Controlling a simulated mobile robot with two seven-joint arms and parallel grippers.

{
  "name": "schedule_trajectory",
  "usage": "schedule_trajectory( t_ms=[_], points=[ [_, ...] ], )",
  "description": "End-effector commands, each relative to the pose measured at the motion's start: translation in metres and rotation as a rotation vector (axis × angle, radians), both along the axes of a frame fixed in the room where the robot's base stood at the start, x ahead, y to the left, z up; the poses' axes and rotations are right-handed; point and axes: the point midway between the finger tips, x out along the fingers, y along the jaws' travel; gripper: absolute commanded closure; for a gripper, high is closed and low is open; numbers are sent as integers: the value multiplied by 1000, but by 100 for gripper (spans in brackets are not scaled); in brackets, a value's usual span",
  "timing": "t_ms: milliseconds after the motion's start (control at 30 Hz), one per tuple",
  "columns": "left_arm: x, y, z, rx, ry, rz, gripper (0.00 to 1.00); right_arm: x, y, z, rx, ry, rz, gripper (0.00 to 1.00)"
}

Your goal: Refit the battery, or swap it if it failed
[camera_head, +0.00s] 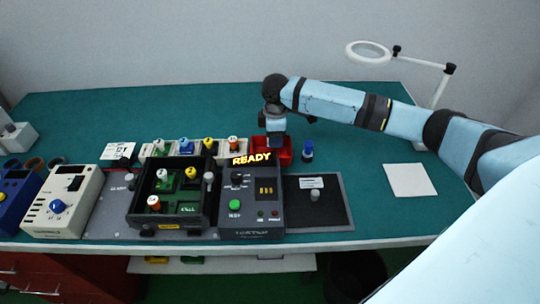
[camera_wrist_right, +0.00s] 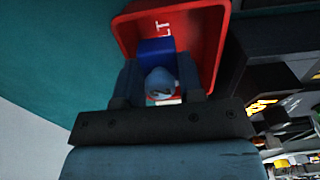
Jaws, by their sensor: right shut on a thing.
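My right gripper (camera_head: 276,141) is at the red bin (camera_head: 287,157) on the table's back half. In the right wrist view, the gripper (camera_wrist_right: 160,88) is shut on a blue block (camera_wrist_right: 155,47) with a pale grey rounded knob (camera_wrist_right: 160,82). The red bin (camera_wrist_right: 205,45), with white letters ending in "LT", lies just beyond the block; I cannot tell whether the block touches it. A dark tester (camera_head: 250,205) shows "READY" (camera_head: 252,158). Left of it, an open black case (camera_head: 168,222) holds green parts and several coloured knobs. My left gripper is not in view.
A pale rack (camera_head: 218,155) with several coloured knobs stands behind the case. A blue-capped piece (camera_head: 308,151) stands right of the bin. A black mat (camera_head: 335,213) with a grey knob, a white sheet (camera_head: 409,180) and a magnifier lamp (camera_head: 369,52) are to the right.

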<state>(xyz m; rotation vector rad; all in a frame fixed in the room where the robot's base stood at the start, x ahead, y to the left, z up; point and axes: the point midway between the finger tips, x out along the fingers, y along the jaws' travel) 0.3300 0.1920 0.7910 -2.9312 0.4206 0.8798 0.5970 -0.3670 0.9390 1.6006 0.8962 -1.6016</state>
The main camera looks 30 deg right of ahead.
Motion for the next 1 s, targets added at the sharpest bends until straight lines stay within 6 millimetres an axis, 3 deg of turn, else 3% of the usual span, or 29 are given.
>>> schedule_trajectory(
  t_ms=[67,100,200,567,733,1000],
  points=[
    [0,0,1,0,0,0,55,0,0,1,0,0,0,94],
    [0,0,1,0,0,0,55,0,0,1,0,0,0,58],
    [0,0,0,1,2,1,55,0,0,1,1,-1,0,35],
    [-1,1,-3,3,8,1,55,0,0,5,1,-1,0,35],
    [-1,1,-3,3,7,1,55,1,0,31,2,-3,0,35],
    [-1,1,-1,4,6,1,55,1,0,94,0,-4,0,35]
  ],
)
